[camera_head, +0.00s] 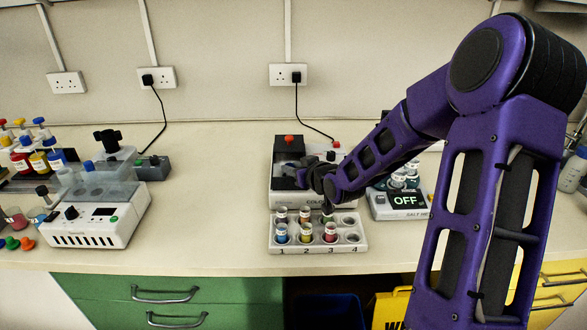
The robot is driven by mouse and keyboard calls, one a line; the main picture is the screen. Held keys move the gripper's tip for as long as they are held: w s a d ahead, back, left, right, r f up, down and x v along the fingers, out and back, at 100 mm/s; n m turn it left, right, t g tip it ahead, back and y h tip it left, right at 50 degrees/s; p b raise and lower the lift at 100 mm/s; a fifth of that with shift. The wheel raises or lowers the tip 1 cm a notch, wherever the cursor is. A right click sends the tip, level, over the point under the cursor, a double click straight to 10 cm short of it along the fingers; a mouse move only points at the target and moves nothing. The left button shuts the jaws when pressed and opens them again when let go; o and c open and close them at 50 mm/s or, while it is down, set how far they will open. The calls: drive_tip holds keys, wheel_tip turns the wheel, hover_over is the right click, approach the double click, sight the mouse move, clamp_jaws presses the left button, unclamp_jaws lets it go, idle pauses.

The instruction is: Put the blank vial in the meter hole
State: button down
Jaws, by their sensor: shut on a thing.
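The meter (287,153), a pale box with a dark raised lid bearing a red knob and partly readable "COLO" lettering, stands at the middle of the bench. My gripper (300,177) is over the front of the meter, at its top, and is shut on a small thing. The fingers and my arm largely hide this thing, which I take to be the blank vial. The meter hole is hidden too. A pale vial rack (290,248) stands just in front, holding several coloured vials in columns 1 to 3. Both places in column 4 look empty.
A grey device reading "OFF" (405,200) holds vials right of the meter, partly behind my arm. A white machine (100,225) and bottles stand at the left. The bench between that machine and the rack is clear.

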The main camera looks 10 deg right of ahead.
drive_tip(key=shift+f+b, duration=0.4)
drive_tip(key=shift+f, duration=0.05)
drive_tip(key=c, duration=1)
unclamp_jaws()
drive_tip(key=shift+s, duration=0.1)
drive_tip(key=shift+o, duration=0.4)
drive_tip(key=shift+f, duration=0.1)
drive_tip(key=shift+s, duration=0.1)
drive_tip(key=shift+r+p, duration=0.4)
drive_tip(key=shift+p, duration=0.1)
drive_tip(key=p+v, duration=0.2)
drive_tip(key=v, duration=0.9)
drive_tip(key=shift+s+r, duration=0.25)
drive_tip(key=shift+r, duration=0.05)
drive_tip(key=shift+d, duration=0.1)
